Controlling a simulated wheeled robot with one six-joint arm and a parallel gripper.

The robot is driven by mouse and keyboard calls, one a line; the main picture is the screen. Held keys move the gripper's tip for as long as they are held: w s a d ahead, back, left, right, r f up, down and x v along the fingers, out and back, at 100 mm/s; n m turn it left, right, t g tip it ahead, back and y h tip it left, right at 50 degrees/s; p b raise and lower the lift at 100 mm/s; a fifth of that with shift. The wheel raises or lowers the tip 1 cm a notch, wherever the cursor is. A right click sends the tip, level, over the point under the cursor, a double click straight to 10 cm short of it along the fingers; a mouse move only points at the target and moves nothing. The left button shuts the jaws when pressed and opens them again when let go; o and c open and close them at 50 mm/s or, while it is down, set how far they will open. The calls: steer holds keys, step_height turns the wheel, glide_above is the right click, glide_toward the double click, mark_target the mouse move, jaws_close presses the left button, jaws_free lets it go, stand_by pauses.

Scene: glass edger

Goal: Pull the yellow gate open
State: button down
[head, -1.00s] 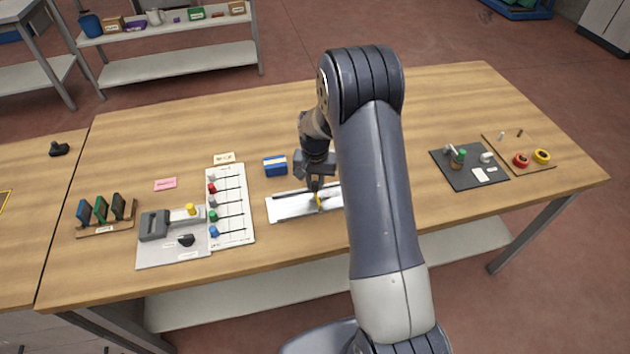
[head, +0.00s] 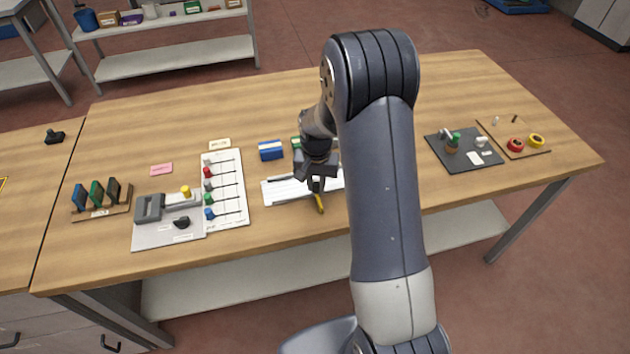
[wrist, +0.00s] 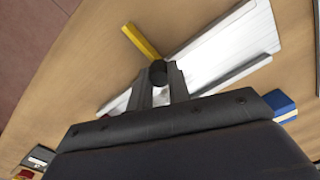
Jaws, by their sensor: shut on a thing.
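The yellow gate (head: 319,203) is a short bar at the front of a white plate with dark rails (head: 280,191). In the wrist view the yellow gate (wrist: 141,41) sticks out past the plate's edge, at an angle to the rails. My gripper (head: 317,184) points down at the gate's inner end. In the wrist view my gripper (wrist: 160,80) is shut on a dark round knob (wrist: 158,70) beside that end of the yellow bar. The knob's join to the gate is hidden.
A blue box (head: 270,151) stands behind the plate. A white board with coloured knobs (head: 229,208) and a grey device (head: 150,208) lie to the left. A dark mat (head: 470,172) lies to the right. The table in front of the gate is clear.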

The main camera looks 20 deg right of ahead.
mark_target(316, 184)
steer(key=shift+w, duration=0.1)
steer(key=c, duration=1.3)
jaws_free()
steer(key=shift+r, duration=0.15)
step_height(316, 184, up, 11)
steer(key=shift+f+b, duration=0.2)
steer(key=shift+b, duration=0.6)
